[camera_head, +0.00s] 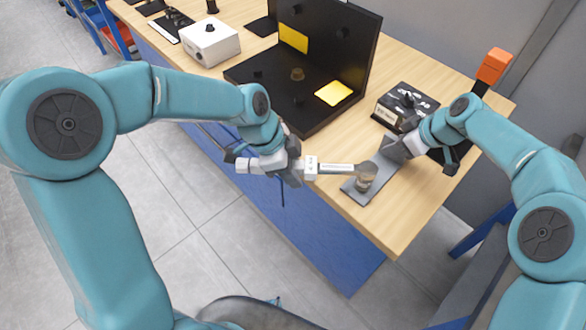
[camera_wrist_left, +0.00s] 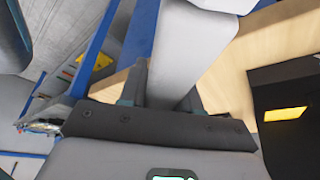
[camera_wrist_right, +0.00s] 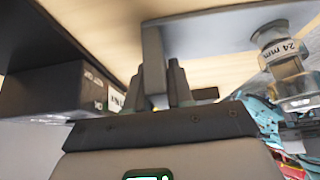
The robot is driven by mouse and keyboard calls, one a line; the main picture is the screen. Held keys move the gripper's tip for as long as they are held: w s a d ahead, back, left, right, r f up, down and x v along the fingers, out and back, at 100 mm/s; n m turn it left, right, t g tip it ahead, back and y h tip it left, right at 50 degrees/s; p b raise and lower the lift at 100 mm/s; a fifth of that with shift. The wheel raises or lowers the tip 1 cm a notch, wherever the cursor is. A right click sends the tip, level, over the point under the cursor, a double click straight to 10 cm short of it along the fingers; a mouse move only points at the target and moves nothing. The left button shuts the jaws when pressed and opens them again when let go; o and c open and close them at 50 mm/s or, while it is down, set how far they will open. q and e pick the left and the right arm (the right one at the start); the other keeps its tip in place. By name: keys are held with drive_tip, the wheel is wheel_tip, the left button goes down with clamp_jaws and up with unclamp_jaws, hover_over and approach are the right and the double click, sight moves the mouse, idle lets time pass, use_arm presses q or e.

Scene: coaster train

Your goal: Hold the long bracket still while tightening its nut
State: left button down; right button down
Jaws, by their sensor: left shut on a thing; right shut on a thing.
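The long bracket (camera_head: 384,172) is a flat grey plate near the front right edge of the table. My right gripper (camera_head: 400,147) is shut on its far end; in the right wrist view the fingers (camera_wrist_right: 160,88) close on an upright grey tab (camera_wrist_right: 153,55). My left gripper (camera_head: 297,170) is shut on a grey wrench (camera_head: 338,168), whose handle (camera_wrist_left: 185,50) fills the fingers in the left wrist view. The wrench head is at the brownish nut (camera_head: 365,182) on the bracket's near end. A "24 mm" label (camera_wrist_right: 283,52) shows there; exact seating is unclear.
A dark box with white lettering (camera_head: 405,103) stands close behind my right gripper. A black stand with yellow panels (camera_head: 334,93) is further left, with a white box (camera_head: 209,42) beyond. An orange-topped post (camera_head: 492,67) stands at the far right.

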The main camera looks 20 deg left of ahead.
use_arm(q)
drive_tip(key=shift+f, duration=0.75)
idle(1.4)
drive_tip(key=shift+w+a+f+m+g, duration=0.1)
drive_tip(key=shift+w+a+m+g, duration=0.1)
drive_tip(key=shift+w+m, duration=0.25)
drive_tip(key=shift+w+a+m+g, duration=0.15)
drive_tip(key=shift+w+m, duration=0.2)
drive_tip(key=shift+w, duration=0.2)
idle(0.6)
drive_tip(key=shift+s+d+n, duration=0.15)
drive_tip(key=shift+s+n, duration=0.15)
drive_tip(key=shift+s, duration=0.1)
drive_tip(key=shift+w+r, duration=0.1)
drive_tip(key=shift+r, duration=2.25)
